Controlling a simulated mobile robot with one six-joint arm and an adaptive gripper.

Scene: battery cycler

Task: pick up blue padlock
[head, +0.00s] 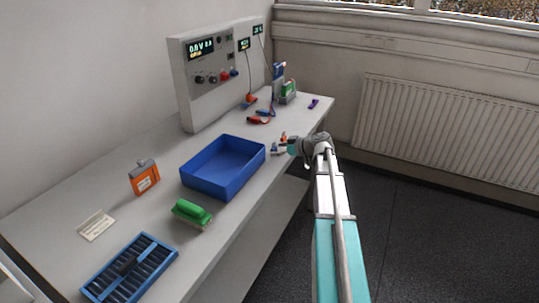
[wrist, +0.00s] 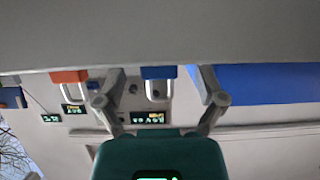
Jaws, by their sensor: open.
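The blue padlock (head: 274,146) stands near the table's front edge, beyond the blue tray's right end. In the wrist view, which is upside down, the blue padlock (wrist: 158,72) shows with its pale shackle between my two fingers. My gripper (head: 284,149) is at the table edge, close to the padlock. In the wrist view my gripper (wrist: 162,80) is open, with a finger on either side of the padlock in the picture and a gap on both sides. I cannot tell how far the fingertips reach around it.
An orange padlock (head: 283,137) stands close by; it also shows in the wrist view (wrist: 69,76). The blue tray (head: 221,189) is left of my gripper. The cycler cabinet (head: 207,95) is at the back.

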